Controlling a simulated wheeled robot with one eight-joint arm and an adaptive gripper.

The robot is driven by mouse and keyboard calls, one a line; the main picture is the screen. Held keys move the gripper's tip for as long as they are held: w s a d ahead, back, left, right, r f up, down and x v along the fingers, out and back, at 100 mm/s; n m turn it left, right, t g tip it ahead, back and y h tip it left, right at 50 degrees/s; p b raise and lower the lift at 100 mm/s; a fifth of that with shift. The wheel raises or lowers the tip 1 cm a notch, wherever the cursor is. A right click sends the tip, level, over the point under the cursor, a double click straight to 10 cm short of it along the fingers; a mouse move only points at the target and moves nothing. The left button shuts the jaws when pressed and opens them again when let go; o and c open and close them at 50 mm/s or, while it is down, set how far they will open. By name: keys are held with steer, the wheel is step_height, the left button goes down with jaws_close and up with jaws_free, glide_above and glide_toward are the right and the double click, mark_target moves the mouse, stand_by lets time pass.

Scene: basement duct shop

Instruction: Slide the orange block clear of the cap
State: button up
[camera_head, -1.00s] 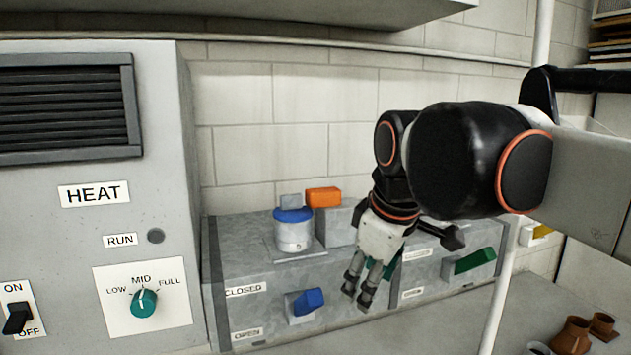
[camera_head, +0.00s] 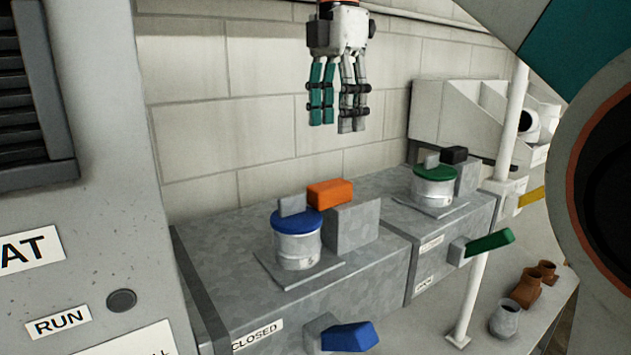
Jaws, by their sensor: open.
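The orange block (camera_head: 330,192) lies on top of a grey metal block (camera_head: 351,228), with its left end reaching over the blue cap (camera_head: 297,221). The cap sits on a short white cylinder (camera_head: 297,250) on a square plate, and a small grey tab (camera_head: 292,205) stands up from it beside the orange block. My gripper (camera_head: 338,122) hangs above the orange block with its fingers pointing down. It is open and empty, apart from the block by a clear gap.
A green-capped cylinder (camera_head: 433,185) with a black block (camera_head: 453,155) stands farther right. Blue (camera_head: 349,337) and green (camera_head: 490,243) handles stick out in front. A white pole (camera_head: 490,210) and brown pots (camera_head: 526,288) are at right. The grey HEAT cabinet (camera_head: 110,200) borders the left.

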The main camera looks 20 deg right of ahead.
mark_target(334, 183)
step_height(334, 183, down, 12)
steer(key=shift+s+f, duration=0.1)
steer(key=shift+f, duration=0.15)
stand_by(0.3)
